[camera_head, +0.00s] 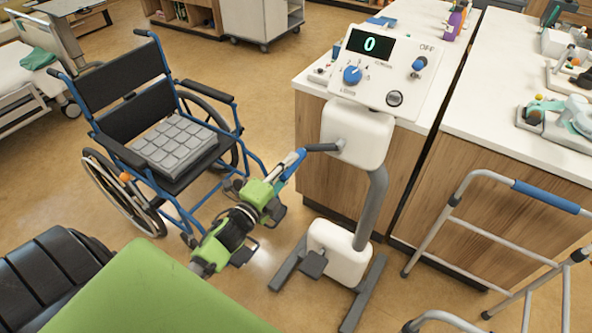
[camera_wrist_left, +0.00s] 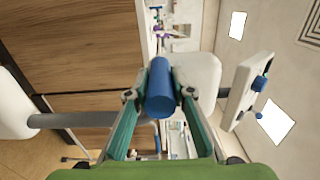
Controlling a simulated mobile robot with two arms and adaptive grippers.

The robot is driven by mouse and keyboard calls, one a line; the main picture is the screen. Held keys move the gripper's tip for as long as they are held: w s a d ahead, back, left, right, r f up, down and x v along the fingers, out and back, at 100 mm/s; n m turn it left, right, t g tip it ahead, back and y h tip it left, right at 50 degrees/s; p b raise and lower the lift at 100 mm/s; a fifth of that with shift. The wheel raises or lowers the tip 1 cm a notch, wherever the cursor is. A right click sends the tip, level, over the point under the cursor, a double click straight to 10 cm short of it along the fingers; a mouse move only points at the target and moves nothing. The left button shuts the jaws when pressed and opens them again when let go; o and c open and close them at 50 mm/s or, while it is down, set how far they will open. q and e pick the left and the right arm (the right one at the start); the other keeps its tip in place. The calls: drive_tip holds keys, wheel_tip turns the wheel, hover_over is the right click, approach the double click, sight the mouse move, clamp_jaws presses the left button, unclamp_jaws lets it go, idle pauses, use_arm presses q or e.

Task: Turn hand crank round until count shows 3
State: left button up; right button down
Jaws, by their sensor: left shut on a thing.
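The hand crank machine has a white housing (camera_head: 357,134) on a grey post. Its panel display (camera_head: 370,44) reads 0. A dark crank arm (camera_head: 322,147) reaches left from the housing to a blue handle (camera_head: 293,160). My left gripper (camera_head: 288,166) is at that handle, shut on it, with the arm coming up from the lower left. In the left wrist view, the blue handle (camera_wrist_left: 160,88) sits between the two teal fingers, its round end facing the camera. The fingers hide part of the handle in the head view. My right gripper is not in view.
A wheelchair (camera_head: 140,110) with a grey cushion stands left of my left gripper. A walking frame (camera_head: 545,189) stands at the right. White-topped counters (camera_head: 490,118) are behind and right of the machine. The machine's feet (camera_head: 364,293) spread on the floor.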

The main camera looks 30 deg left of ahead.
use_arm(q)
drive_tip(key=r+p, duration=0.2)
drive_tip(key=a+r+p, duration=0.1)
drive_tip(key=r+p, duration=0.1)
drive_tip(key=r, duration=0.1)
drive_tip(key=shift+a+r+p, duration=0.15)
drive_tip(key=shift+r+p, duration=0.05)
drive_tip(key=shift+p, duration=0.15)
drive_tip(key=shift+f, duration=0.15)
drive_tip(key=r+p, duration=0.4)
drive_tip(key=shift+d+r, duration=0.35)
drive_tip(key=shift+r, duration=0.05)
drive_tip(key=shift+d+r+p, duration=0.15)
drive_tip(key=shift+r+p, duration=0.1)
drive_tip(key=shift+p, duration=0.15)
drive_tip(key=shift+d+f, duration=0.1)
drive_tip(key=shift+f, duration=0.05)
drive_tip(key=d+r+p, duration=0.5)
drive_tip(key=d+r, duration=0.1)
drive_tip(key=d, duration=0.2)
drive_tip(key=shift+s, duration=0.15)
